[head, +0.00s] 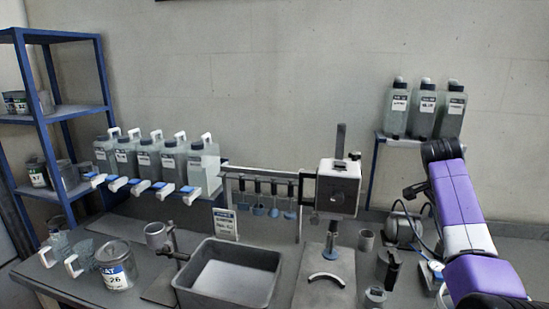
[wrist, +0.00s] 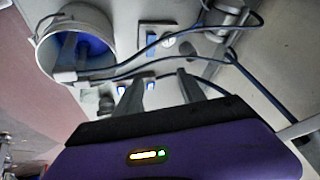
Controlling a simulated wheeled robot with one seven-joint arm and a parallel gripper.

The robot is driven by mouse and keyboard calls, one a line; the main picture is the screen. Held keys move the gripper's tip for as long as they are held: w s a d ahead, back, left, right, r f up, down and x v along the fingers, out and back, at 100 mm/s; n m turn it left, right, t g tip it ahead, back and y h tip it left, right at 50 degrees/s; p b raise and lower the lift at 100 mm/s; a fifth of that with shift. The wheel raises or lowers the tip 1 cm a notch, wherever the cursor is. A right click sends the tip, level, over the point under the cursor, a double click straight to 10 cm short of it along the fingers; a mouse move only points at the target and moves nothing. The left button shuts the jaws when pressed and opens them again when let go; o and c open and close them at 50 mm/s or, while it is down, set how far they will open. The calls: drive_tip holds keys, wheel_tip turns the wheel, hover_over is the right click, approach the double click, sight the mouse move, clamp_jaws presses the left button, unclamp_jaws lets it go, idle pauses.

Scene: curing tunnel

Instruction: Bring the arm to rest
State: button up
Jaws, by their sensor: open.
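My arm, purple, white and black, rises on the right side of the head view, over the right end of the bench. It is bent, with a black joint at its top in front of the wall. In the wrist view my gripper (wrist: 160,88) shows two dark fingers spread apart with nothing between them. I cannot make out the fingertips clearly in the head view. Behind the fingers in the wrist view are a round pale vessel with a blue inside (wrist: 92,48) and loose dark cables (wrist: 150,67). The fingers appear apart from both, though the depth is hard to judge.
A grey tub (head: 228,297) and a boxy press-like machine (head: 338,187) stand on the bench. A shelf with three bottles (head: 424,112) hangs behind my arm. Several jugs (head: 172,160) line a rack at left, beside a blue shelf unit (head: 43,130). The upper wall is clear.

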drive_tip(key=w+a+f+n+t+b, duration=0.2)
drive_tip(key=w+a+f+n+t, duration=0.2)
drive_tip(key=f+n+t, duration=0.35)
drive_tip(key=s+a+f+n+t+y+b, duration=0.1)
drive_tip(key=s+a+f+n+t, duration=0.3)
drive_tip(key=s, duration=0.3)
drive_tip(key=s+a+f+n+t+b, duration=0.1)
drive_tip(key=s+a+f+t, duration=0.1)
drive_tip(key=s+a+f, duration=0.35)
drive_tip(key=s+a+f+n+y+b, duration=0.1)
drive_tip(key=s+a, duration=0.3)
drive_tip(key=s, duration=1.2)
drive_tip(key=s+a+f+n+g+y+b, duration=0.1)
drive_tip(key=s+a, duration=0.4)
drive_tip(key=s, duration=1.1)
drive_tip(key=s+a+f+n+y+b, duration=0.2)
drive_tip(key=s+a+n+b, duration=0.1)
drive_tip(key=s, duration=1.3)
drive_tip(key=shift+a+f+b, duration=0.4)
drive_tip(key=shift+a+b, duration=0.1)
drive_tip(key=shift+a, duration=0.4)
